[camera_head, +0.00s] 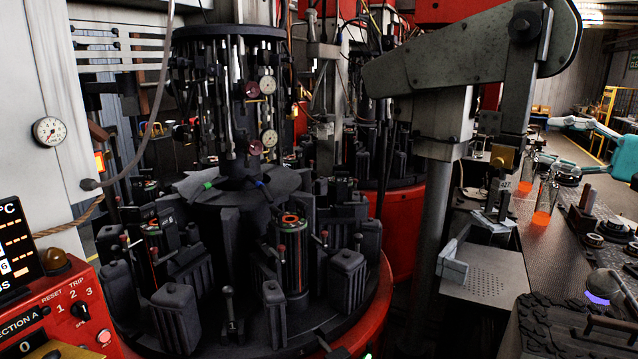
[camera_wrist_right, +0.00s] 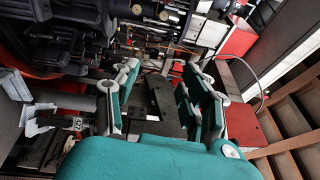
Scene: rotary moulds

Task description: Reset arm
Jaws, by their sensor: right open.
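My right gripper (camera_head: 562,122) shows at the upper right of the head view, teal with pale joints, above the far part of the workbench. In the right wrist view my gripper (camera_wrist_right: 158,74) has its two teal fingers apart, with nothing seen between them. Beyond them are dark machine parts, blurred by distance. A large grey jointed machine arm (camera_head: 470,50) reaches across the top right of the head view. My left gripper is not in view.
The rotary mould machine (camera_head: 240,205) fills the left and centre, with dark moulds, levers and a red base. A red control panel (camera_head: 75,305) stands at lower left. The workbench (camera_head: 560,245) on the right holds glowing orange glass pieces (camera_head: 545,205) and tools.

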